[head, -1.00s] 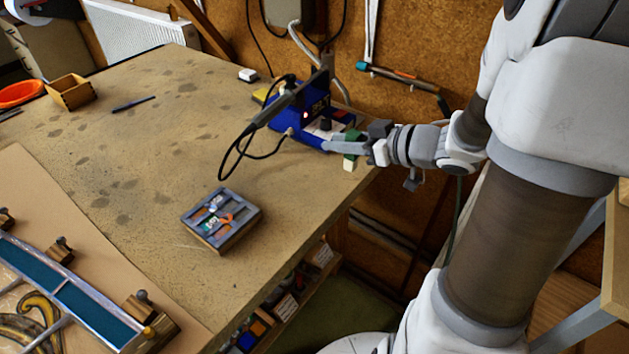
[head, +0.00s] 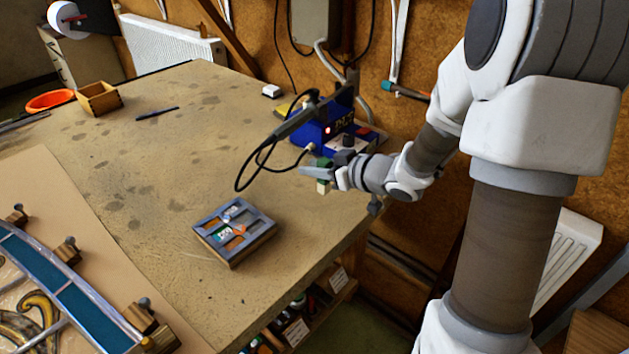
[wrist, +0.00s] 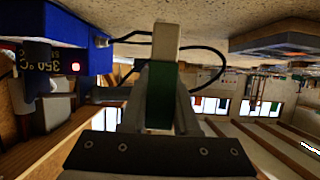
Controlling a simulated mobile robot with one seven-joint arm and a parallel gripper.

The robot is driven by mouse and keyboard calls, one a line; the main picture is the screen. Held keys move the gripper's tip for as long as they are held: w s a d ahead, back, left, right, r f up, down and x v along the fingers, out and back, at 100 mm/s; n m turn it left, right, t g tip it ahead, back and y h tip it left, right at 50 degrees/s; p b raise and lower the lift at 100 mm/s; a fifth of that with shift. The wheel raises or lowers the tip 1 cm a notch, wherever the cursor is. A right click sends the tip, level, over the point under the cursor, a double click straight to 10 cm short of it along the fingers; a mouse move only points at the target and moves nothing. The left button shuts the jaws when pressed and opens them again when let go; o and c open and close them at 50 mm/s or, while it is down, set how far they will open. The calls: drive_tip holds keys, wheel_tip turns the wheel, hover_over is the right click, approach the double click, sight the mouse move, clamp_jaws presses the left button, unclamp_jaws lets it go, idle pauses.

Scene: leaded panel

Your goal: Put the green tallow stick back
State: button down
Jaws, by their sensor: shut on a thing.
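My gripper (head: 325,172) is shut on the green tallow stick (wrist: 162,92), a block with a green wrap and a pale end. The stick (head: 323,187) also shows in the head view, held in front of the blue soldering station near the table's right edge. In the wrist view its pale end points away from the jaws, toward the speckled table surface. A grey compartment tray (head: 207,238) with small coloured items sits on the table to the left of and nearer than my gripper. Whether any compartment is empty is too small to tell.
The blue soldering station (head: 318,130) with its iron and looping black cable (head: 240,178) stands behind my gripper. A leaded panel (head: 75,290) with wooden blocks lies at front left. A wooden box (head: 98,98) is at the far left. The middle of the table is clear.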

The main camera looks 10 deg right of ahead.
drive_tip(key=shift+f+b, duration=0.4)
drive_tip(key=shift+f, duration=1.1)
drive_tip(key=shift+f, duration=0.1)
drive_tip(key=c, duration=0.7)
unclamp_jaws()
drive_tip(key=shift+o, duration=0.2)
drive_tip(key=shift+s+d+r, duration=0.2)
drive_tip(key=shift+s+r, duration=0.05)
drive_tip(key=shift+r, duration=0.05)
drive_tip(key=p+v, duration=0.2)
drive_tip(key=v, duration=0.9)
drive_tip(key=shift+s+p, duration=0.2)
drive_tip(key=shift+p, duration=0.2)
